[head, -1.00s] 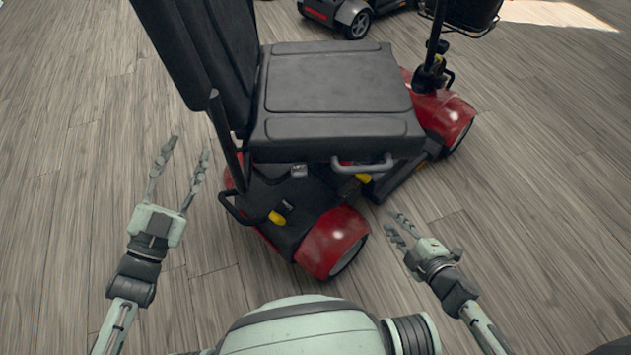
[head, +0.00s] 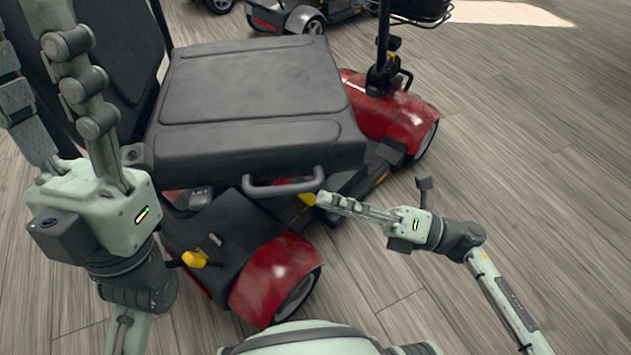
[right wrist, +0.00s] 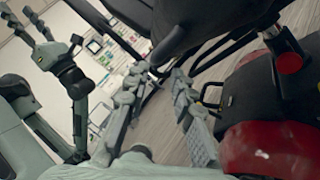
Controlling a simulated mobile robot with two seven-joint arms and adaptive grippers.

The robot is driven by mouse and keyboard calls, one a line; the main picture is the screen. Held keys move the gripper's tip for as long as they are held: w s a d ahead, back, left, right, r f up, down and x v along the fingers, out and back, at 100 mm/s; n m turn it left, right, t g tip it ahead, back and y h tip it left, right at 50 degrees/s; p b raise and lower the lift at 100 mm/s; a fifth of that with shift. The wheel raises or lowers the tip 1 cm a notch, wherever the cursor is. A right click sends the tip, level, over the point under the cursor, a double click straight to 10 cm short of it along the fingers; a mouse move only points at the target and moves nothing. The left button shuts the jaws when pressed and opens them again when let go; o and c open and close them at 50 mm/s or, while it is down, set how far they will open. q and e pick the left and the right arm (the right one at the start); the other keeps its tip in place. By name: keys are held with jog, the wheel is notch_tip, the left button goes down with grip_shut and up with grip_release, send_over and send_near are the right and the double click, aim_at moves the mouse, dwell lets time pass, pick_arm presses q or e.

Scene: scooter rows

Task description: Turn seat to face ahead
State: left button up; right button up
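The black scooter seat (head: 250,90) has its backrest (head: 125,65) on the left and faces right. It looks turned from the line of the red scooter (head: 275,280), whose tiller (head: 383,65) stands at the upper right. A grey bar (head: 285,185) runs under the seat's near edge. My right gripper (head: 325,202) points left, its fingertips close to the bar's right end; contact cannot be told. The right wrist view shows its fingers (right wrist: 160,76) apart and empty below the seat. My left gripper (head: 28,25) is raised before the backrest, fingers spread, tips partly cut off.
A yellow knob (head: 195,259) sits on the scooter's rear body, near the rear wheel (head: 296,300). Another scooter (head: 295,17) is parked behind. The wooden floor (head: 540,190) to the right is clear.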

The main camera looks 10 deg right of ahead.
aim_at(290, 185)
jog(key=shift+n+g, duration=0.4)
jog(key=shift+n, duration=0.1)
jog(key=x, duration=0.7)
jog(key=shift+a+r, duration=0.25)
jog(key=shift+r, duration=0.2)
grip_shut()
